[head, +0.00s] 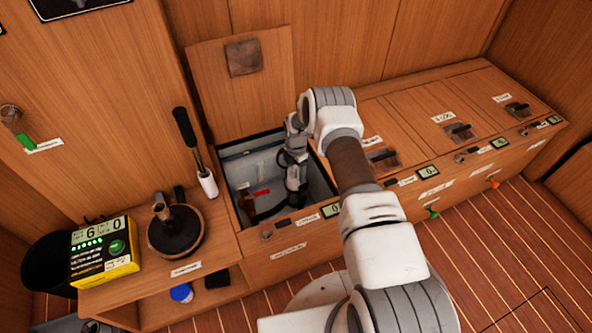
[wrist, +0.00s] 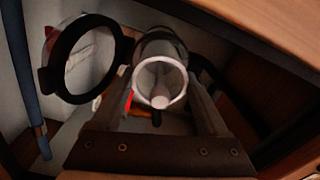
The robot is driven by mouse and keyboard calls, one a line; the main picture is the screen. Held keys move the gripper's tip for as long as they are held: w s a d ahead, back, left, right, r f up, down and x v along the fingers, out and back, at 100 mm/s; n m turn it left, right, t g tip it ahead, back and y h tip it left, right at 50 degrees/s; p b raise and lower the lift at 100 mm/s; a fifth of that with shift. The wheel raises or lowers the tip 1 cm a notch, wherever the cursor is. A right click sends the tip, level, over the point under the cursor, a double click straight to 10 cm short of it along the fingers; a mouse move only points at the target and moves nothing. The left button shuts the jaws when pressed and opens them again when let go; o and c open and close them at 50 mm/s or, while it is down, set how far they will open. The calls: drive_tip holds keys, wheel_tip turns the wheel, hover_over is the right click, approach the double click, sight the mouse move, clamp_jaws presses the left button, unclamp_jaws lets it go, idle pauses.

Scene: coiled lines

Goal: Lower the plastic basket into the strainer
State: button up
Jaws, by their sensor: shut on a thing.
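My gripper (wrist: 160,84) reaches down into an open locker (head: 235,187) under the bench. Its two fingers are closed on the sides of a whitish round plastic basket (wrist: 141,78), seen end-on with its open rim facing the wrist camera. Behind it is a dark rounded body (wrist: 160,45), perhaps the strainer; the basket and fingers hide most of it. I cannot tell whether the basket is inside it or touching it. In the head view my gripper (head: 296,190) hides the basket. A black ring with a clear middle (wrist: 77,58) stands left of the basket, apart from it.
The locker's walls are close around my gripper. Its raised wooden lid (head: 265,80) leans behind. A red piece (head: 262,193) lies left of my gripper inside. A blue pipe (wrist: 32,95) runs along the left in the wrist view. Closed lockers (head: 445,120) line the right.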

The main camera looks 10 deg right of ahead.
drive_tip(key=shift+f, duration=1.6)
idle(2.3)
drive_tip(key=shift+r, duration=0.3)
drive_tip(key=shift+f, duration=0.35)
idle(3.5)
